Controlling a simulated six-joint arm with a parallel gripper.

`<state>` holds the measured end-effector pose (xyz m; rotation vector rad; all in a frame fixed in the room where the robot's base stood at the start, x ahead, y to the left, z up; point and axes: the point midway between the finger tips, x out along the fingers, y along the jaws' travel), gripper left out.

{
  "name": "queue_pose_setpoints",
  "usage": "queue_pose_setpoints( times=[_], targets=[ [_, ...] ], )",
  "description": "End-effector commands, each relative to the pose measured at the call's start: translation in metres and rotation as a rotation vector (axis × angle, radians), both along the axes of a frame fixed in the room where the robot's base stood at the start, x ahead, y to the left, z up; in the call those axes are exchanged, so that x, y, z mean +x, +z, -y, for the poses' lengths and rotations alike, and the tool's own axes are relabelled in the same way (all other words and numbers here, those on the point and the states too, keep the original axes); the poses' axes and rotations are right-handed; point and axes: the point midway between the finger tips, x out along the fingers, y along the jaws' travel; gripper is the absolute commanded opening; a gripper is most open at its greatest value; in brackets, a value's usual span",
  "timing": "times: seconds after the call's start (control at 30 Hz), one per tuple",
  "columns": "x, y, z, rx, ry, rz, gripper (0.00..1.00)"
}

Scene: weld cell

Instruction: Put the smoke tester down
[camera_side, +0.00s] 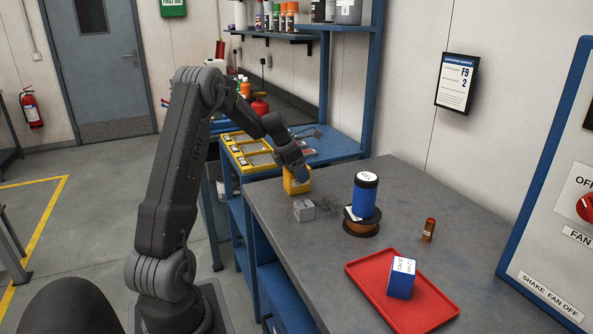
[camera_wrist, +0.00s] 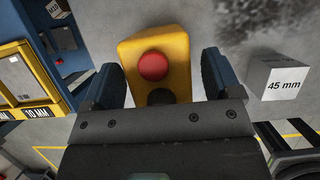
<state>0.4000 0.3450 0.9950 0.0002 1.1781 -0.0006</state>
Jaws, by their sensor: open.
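A yellow device with a red button (camera_wrist: 154,66), which looks like the smoke tester, sits between the two fingers of my gripper (camera_wrist: 160,82) in the wrist view. Gaps show between it and the fingers, which are open around it. In the side view the yellow device (camera_side: 297,184) is at the bench's far left end, and my gripper (camera_side: 293,168) is over it, hiding its upper part. It appears to rest on the grey bench (camera_side: 300,248).
A grey block marked 45 mm (camera_side: 304,210) is close by. A blue cylinder (camera_side: 364,198) stands on a brown spool (camera_side: 361,226). A small orange-brown bottle (camera_side: 428,230) and a red tray (camera_side: 435,305) with a blue-and-white box (camera_side: 401,278) are further right. Yellow frames (camera_side: 246,152) lie left.

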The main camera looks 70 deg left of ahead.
Motion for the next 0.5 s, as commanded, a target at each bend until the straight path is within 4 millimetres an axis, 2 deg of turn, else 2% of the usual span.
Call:
queue_pose_setpoints(
  times=[0.17, 0.5],
  targets=[
    [-0.003, 0.012, -0.001, 0.003, 0.0, 0.002, 0.84],
    [-0.03, 0.076, -0.001, 0.004, 0.001, 0.003, 0.84]
  ],
)
